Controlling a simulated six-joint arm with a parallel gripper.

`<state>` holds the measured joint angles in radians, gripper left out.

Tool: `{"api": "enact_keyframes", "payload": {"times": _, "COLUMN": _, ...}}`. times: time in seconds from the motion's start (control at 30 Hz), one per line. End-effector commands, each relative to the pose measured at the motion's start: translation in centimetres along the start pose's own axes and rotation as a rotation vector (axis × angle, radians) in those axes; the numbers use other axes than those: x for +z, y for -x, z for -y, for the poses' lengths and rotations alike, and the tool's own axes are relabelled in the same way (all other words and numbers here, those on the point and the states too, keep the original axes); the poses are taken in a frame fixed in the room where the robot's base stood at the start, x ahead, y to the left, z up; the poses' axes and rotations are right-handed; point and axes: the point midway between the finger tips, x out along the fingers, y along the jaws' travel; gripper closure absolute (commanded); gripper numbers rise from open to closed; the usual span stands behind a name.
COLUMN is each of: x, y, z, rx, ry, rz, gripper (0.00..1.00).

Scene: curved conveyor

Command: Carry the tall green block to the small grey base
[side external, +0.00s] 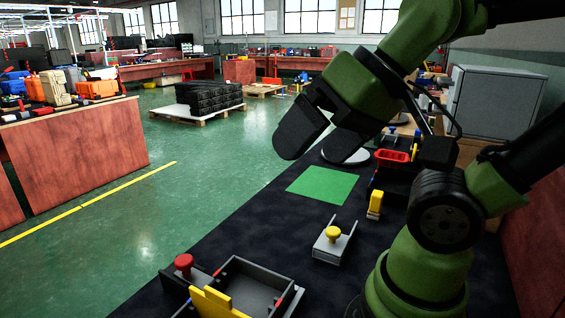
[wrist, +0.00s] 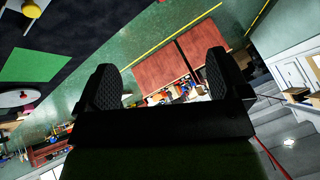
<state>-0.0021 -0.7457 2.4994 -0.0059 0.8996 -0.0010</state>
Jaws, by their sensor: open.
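I cannot make out a tall green block in either view; the green on the table is a flat square (side external: 322,185), which also shows in the wrist view (wrist: 35,65). A small grey bracket-like piece (side external: 327,252) with a yellow knob (side external: 333,233) sits on the dark table; I cannot tell whether it is the small grey base. A pale round disc (side external: 345,157) lies partly hidden behind my gripper. My gripper (side external: 318,142) is raised above the table, beyond the green square. In the wrist view its two fingers (wrist: 165,82) stand wide apart with nothing between them.
A dark open tray (side external: 286,288) with a yellow piece (side external: 215,302) and a red knob (side external: 184,262) are at the front. A yellow upright piece (side external: 375,204) and a red bin (side external: 392,158) stand on the right. The table around the green square is mostly clear.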

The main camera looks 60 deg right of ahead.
Motion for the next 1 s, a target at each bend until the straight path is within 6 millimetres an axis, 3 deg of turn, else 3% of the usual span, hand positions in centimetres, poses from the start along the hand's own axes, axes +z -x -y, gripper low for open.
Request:
{"api": "enact_keyframes", "payload": {"times": 0.43, "x": -0.1, "y": 0.0, "z": 0.1, "rx": -0.004, "ry": 0.003, "rz": 0.000, "gripper": 0.06}}
{"api": "enact_keyframes", "payload": {"times": 0.57, "x": -1.0, "y": -0.6, "z": 0.6, "rx": 0.011, "ry": 0.156, "rz": 0.031, "gripper": 0.06}}
{"api": "enact_keyframes", "payload": {"times": 0.77, "x": -4.2, "y": -4.5, "z": 3.5, "rx": 0.036, "ry": 0.809, "rz": 0.144, "gripper": 0.06}}
{"api": "enact_keyframes", "payload": {"times": 0.9, "x": -5.4, "y": -8.9, "z": 6.8, "rx": 0.017, "ry": 1.365, "rz": 0.226, "gripper": 0.06}}
{"api": "enact_keyframes", "payload": {"times": 1.0, "x": -5.2, "y": -12.6, "z": 9.5, "rx": -0.017, "ry": 1.770, "rz": 0.278, "gripper": 0.06}}
